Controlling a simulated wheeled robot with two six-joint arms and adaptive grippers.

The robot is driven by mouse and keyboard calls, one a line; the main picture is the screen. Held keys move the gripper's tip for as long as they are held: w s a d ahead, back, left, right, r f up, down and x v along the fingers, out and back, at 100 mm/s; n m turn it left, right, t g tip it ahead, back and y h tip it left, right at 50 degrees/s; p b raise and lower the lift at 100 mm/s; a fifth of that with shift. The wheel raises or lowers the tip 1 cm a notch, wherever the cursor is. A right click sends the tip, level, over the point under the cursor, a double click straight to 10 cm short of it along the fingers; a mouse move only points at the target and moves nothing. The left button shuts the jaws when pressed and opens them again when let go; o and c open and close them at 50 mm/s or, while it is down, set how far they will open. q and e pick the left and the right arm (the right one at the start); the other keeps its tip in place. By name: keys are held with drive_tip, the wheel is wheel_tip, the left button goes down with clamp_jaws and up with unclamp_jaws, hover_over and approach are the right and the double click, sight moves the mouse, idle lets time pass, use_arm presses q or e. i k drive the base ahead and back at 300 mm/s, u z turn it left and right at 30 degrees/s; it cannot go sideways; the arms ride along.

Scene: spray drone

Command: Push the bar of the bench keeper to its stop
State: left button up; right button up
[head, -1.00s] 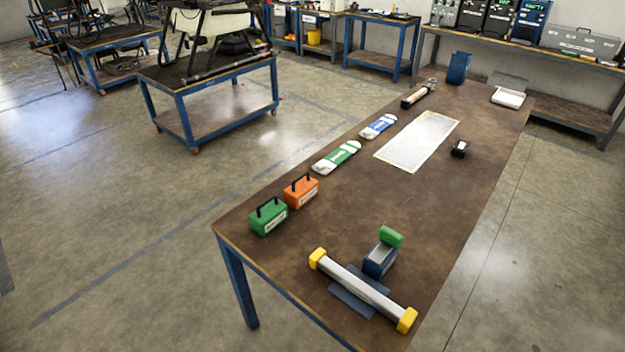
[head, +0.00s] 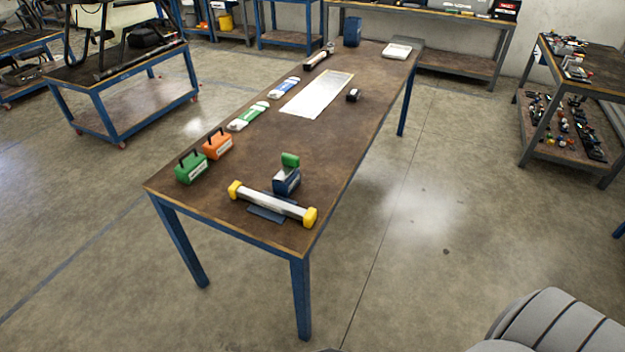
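The bench keeper stands near the close end of the long brown workbench (head: 330,140). Its bar (head: 270,202) is a silver rod with yellow end caps, lying crosswise over a dark blue plate (head: 266,214). Just behind it is a dark blue block (head: 286,181) with a green top piece (head: 290,160), tilted up. I cannot tell how the block and the bar are joined. Neither of my grippers is in the head view. A grey rounded shape at the lower right looks like part of my own body.
A green case (head: 191,168) and an orange case (head: 217,145) stand at the bench's left edge. Green and blue packets, a pale mat (head: 317,95) and a small black box (head: 353,95) lie farther back. Open floor lies right of the bench. Another bench (head: 575,85) stands at the right.

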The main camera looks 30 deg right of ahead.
sight(291, 162)
drive_tip(key=k, duration=0.15)
drive_tip(key=z, duration=2.05)
drive_tip(key=i, duration=3.3)
drive_tip(key=u, duration=4.75)
